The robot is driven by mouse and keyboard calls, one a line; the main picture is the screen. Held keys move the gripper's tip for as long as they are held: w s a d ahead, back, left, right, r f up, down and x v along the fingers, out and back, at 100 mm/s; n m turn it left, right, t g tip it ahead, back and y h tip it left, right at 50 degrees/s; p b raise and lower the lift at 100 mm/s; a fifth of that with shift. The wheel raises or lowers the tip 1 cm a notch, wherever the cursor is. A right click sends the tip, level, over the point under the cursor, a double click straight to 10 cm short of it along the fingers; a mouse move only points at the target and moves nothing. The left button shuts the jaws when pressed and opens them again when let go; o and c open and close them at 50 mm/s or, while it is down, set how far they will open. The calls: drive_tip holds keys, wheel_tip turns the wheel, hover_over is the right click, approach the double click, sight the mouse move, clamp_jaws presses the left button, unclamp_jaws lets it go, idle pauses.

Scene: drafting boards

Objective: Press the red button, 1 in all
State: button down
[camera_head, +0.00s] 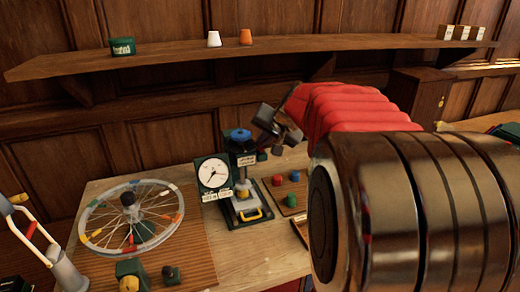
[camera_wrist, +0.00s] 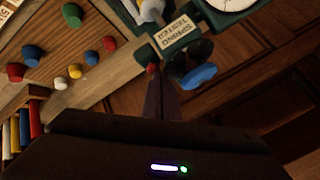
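My gripper (camera_head: 268,120) hangs above and just right of the spring tester (camera_head: 242,195). In the wrist view its two dark fingers (camera_wrist: 162,98) lie together, shut, with nothing seen between them. A small red knob (camera_wrist: 152,69) shows right at the fingertips, beside the tester's label; contact cannot be told. Another small red knob (camera_wrist: 109,44) sits in a row with blue, yellow and white ones. Which of these is the red button, I cannot tell.
The tester has a blue top (camera_head: 238,135) and a dial (camera_head: 213,173) close to my gripper. A board with red (camera_head: 277,180), blue and green pegs stands to its right. A spoked wheel (camera_head: 130,217) is at left. A wall shelf (camera_head: 180,62) runs behind.

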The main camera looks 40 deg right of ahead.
drive_tip(key=shift+s+a+f, duration=0.1)
drive_tip(key=shift+a+f, duration=0.1)
drive_tip(key=shift+f, duration=0.65)
idle(0.7)
drive_tip(key=shift+r, duration=0.1)
drive_tip(key=shift+a+r, duration=0.1)
drive_tip(key=shift+r, duration=0.55)
drive_tip(key=shift+w+r, duration=0.2)
drive_tip(key=shift+r, duration=2.45)
